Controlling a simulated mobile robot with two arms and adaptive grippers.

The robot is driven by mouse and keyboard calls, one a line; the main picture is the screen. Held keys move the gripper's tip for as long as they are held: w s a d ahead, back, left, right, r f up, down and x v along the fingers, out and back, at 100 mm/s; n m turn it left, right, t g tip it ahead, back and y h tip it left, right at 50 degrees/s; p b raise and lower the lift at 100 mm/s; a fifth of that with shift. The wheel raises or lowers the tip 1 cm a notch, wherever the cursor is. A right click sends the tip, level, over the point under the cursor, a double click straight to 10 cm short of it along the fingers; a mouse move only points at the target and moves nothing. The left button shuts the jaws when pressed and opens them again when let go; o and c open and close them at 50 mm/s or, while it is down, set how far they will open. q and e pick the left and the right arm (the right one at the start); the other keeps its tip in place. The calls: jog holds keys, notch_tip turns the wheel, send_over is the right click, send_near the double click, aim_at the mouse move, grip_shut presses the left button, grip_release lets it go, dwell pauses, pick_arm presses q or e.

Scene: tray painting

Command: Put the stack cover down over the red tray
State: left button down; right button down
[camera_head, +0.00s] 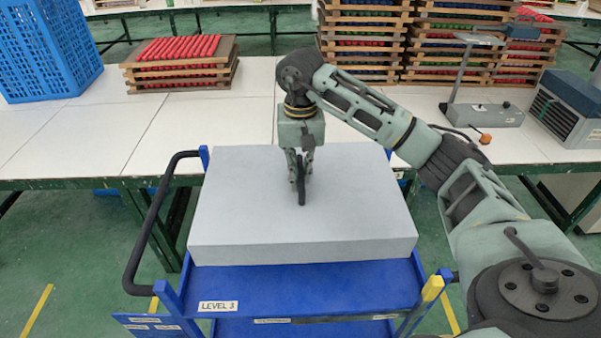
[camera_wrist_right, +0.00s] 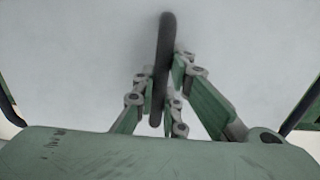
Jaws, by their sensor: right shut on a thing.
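The stack cover (camera_head: 240,220) is a large light grey box with a black bar handle (camera_head: 302,190) on its top. It is over the blue cart in the head view; I cannot tell whether it rests there or hangs just above. My right gripper (camera_head: 300,172) points down and is shut on the handle, which also shows between the fingers in the right wrist view (camera_wrist_right: 165,70). A tray of red rods (camera_head: 180,48) tops a short wooden stack on the table at the back left. Whatever is under the cover is hidden. My left gripper is out of view.
The blue cart (camera_head: 270,285) has a black push handle at left and a "LEVEL 3" label. A blue crate (camera_head: 45,45), tall stacks of wooden trays (camera_head: 360,40) and a grey stand (camera_head: 485,115) are on the white table (camera_head: 130,135). The table's middle left is clear.

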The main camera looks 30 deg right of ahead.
notch_tip(320, 180, up, 8)
jog(key=p, duration=0.4)
jog(key=shift+r+p, duration=0.15)
jog(key=shift+p, duration=0.25)
